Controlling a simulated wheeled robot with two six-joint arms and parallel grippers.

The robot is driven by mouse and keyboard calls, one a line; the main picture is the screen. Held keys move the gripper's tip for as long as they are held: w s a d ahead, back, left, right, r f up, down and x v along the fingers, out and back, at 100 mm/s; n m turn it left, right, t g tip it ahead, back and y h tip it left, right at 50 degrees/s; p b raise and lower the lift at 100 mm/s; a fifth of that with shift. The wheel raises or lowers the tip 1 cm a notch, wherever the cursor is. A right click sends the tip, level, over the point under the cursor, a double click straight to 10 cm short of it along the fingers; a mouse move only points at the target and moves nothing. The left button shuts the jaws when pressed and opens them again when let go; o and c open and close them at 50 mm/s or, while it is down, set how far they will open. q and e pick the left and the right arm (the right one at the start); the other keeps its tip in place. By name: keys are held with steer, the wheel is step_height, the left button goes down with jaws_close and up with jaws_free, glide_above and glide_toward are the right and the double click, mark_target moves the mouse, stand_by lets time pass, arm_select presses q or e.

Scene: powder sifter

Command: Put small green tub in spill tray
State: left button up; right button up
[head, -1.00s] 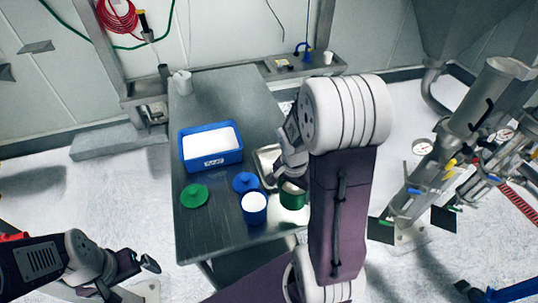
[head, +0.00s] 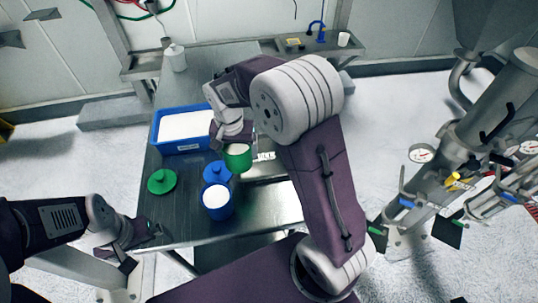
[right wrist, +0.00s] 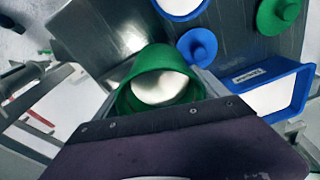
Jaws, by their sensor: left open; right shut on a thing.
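The small green tub (head: 238,160), with white powder inside, is in my right gripper (head: 234,139) above the table. In the right wrist view the green tub (right wrist: 125,97) sits between the fingers, open top facing the camera. A grey metal tray (right wrist: 95,32), which looks like the spill tray, shows beyond the tub in that view. In the head view it is mostly hidden behind my right arm. My left gripper (head: 142,246) is open and empty, left of the table's front edge.
On the table (head: 165,215) are a blue bin of white powder (head: 182,148), a green lid (head: 162,181), a blue lid (head: 217,172) and a blue tub (head: 217,212) of powder. A white jug (head: 176,58) stands at the back. Pipework stands at right.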

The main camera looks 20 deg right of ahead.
steer(key=d+f, duration=0.1)
steer(key=w+d+f, duration=0.1)
steer(key=d, duration=0.1)
steer(key=shift+w+d+f+p, duration=0.1)
steer(key=shift+w+d+p, duration=0.1)
steer(key=shift+p, duration=0.2)
steer(key=d+f, duration=0.1)
steer(key=d, duration=0.1)
steer(key=w+d+f, duration=0.1)
steer(key=d+f, duration=0.1)
steer(key=w+d+f+p, duration=0.1)
steer(key=d, duration=0.1)
steer(key=shift+w+d+f, duration=0.25)
steer(key=shift+d+f, duration=0.1)
steer(key=shift+f, duration=0.05)
step_height(320, 180, down, 4)
steer(key=shift+r+p, duration=0.2)
steer(key=shift+p, duration=0.2)
steer(key=shift+w, duration=0.1)
steer(key=shift+f, duration=0.2)
steer(key=o, duration=1.5)
arm_select(q)
steer(key=shift+a+r, duration=0.2)
steer(key=shift+r, duration=1)
arm_select(e)
steer(key=shift+o, duration=0.2)
arm_select(q)
steer(key=shift+r, duration=0.1)
arm_select(e)
steer(key=shift+r, duration=0.1)
